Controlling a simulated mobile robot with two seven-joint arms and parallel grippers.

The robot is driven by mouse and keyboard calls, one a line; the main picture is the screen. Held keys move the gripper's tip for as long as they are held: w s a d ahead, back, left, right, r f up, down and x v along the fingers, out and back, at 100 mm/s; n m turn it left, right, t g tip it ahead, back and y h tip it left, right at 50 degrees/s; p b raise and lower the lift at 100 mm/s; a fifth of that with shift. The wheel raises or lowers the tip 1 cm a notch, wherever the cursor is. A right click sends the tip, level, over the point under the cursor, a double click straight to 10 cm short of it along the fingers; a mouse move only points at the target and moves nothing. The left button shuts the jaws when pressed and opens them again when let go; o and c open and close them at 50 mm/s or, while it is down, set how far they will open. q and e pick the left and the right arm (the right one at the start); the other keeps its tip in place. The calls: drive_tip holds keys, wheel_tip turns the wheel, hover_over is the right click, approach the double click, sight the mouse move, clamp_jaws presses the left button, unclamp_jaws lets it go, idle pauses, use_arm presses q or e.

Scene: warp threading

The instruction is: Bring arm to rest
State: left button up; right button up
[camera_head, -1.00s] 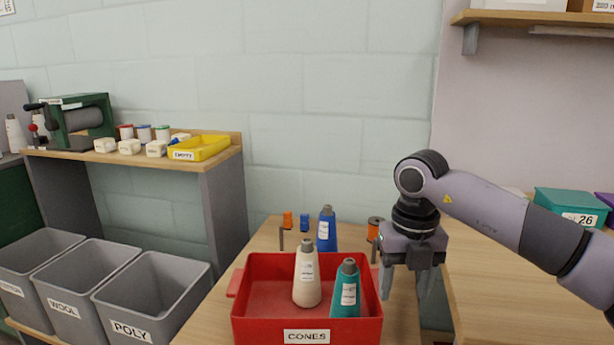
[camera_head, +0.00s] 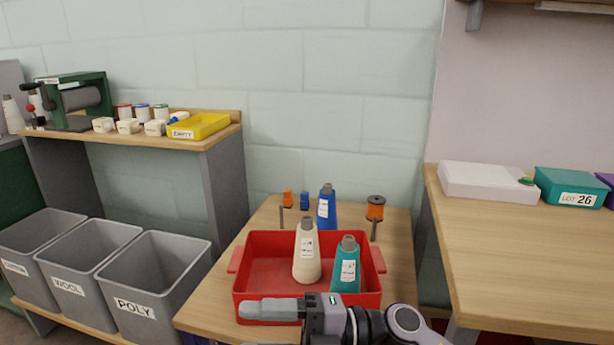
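My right gripper (camera_head: 266,327) is low at the bottom of the view, with its fingers pointing left. Its two fingers are spread and nothing shows between them; the lower finger is cut by the frame edge. It covers part of the front wall of the red tray (camera_head: 374,262) and hides the tray's label; I cannot tell whether it touches. A cream cone (camera_head: 307,260) and a teal cone (camera_head: 345,272) stand upright in the tray. My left gripper is not in view.
Behind the tray are a blue cone (camera_head: 327,210), an orange spool (camera_head: 375,208) and two thin posts. Grey bins (camera_head: 150,285) stand at left below a shelf with a yellow tray (camera_head: 198,126). The right table (camera_head: 510,270) has a clear front, with a white box (camera_head: 487,181) behind.

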drive_tip(key=w+d+f+m+t+h, duration=0.2)
drive_tip(key=d+f+m+t+h, duration=0.3)
drive_tip(key=d+m+t, duration=0.5)
drive_tip(key=w+d+f+m+t+h, duration=0.1)
drive_tip(key=d+f+m+t+h, duration=0.35)
drive_tip(key=m+t, duration=0.75)
drive_tip(key=s+d+f+m+g+h, duration=0.3)
drive_tip(key=s+d+f+m+g, duration=0.2)
drive_tip(key=s+f, duration=0.25)
drive_tip(key=s+d+f+m+g+h, duration=0.4)
drive_tip(key=s+d+f+m+g, duration=0.15)
drive_tip(key=f, duration=0.35)
wheel_tip(320, 180, up, 16)
drive_tip(key=s+d+n+p, duration=0.1)
drive_tip(key=p, duration=1.8)
drive_tip(key=shift+s+f, duration=0.15)
drive_tip(key=shift+f, duration=0.05)
drive_tip(key=shift+d+t+h, duration=0.1)
drive_tip(key=shift+t+h, duration=0.15)
